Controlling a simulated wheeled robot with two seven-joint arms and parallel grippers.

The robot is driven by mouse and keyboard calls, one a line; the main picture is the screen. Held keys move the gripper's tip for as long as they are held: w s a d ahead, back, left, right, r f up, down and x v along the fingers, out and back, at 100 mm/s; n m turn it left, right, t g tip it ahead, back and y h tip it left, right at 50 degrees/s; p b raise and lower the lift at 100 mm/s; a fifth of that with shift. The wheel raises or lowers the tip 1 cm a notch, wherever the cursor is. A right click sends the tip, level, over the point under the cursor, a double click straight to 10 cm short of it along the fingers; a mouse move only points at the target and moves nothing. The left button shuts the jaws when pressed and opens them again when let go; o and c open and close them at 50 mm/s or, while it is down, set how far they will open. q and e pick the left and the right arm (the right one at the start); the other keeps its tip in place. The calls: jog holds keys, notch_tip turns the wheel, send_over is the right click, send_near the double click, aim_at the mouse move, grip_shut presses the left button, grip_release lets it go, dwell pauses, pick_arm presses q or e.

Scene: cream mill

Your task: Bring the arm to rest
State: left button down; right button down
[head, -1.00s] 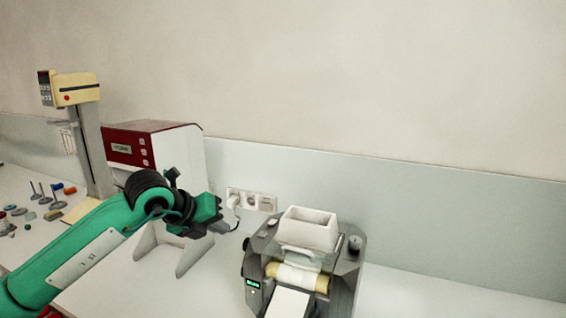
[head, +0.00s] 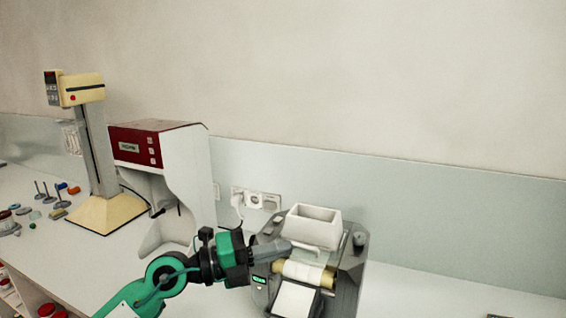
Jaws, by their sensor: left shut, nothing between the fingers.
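My left arm comes in from the bottom left, green with black joints. Its gripper (head: 270,250) is shut and empty. In the picture it overlaps the left side of the grey mill (head: 345,285); I cannot tell whether it touches. The mill has a white hopper (head: 314,226) on top, a pale roller (head: 303,273) and a white tray in front. My right gripper is not in view.
A red and white machine (head: 180,180) stands behind my left arm. A cream stand mixer (head: 92,140) is further left, with several small tools and knobs (head: 50,195) beside it. Wall sockets (head: 255,198) are behind. The counter right of the mill is mostly clear.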

pick_arm(q)
jog(key=a+f+n+t+y, duration=0.4)
jog(key=a+n+t+y, duration=0.8)
jog(key=n+t, duration=0.85)
jog(key=s+a+f+n+g+y, duration=0.35)
jog(key=a+f+n+g, duration=0.2)
jog(key=f, duration=0.35)
jog(key=s+a+f+n+g+y, duration=0.2)
jog(key=a+f+n+g+y, duration=0.25)
jog(key=f+n, duration=0.3)
jog(key=s+f+g+h, duration=0.1)
jog(key=s+f+g, duration=0.6)
jog(key=s, duration=0.5)
jog(key=s+f+g+h, duration=0.1)
jog(key=s+f+g, duration=0.4)
jog(key=s+f, duration=0.5)
notch_tip(320, 180, down, 31)
jog(key=s+g, duration=0.2)
jog(key=s+a+f, duration=0.3)
jog(key=s+f, duration=1.5)
jog(key=f, duration=0.1)
jog(key=shift+s+g, duration=0.35)
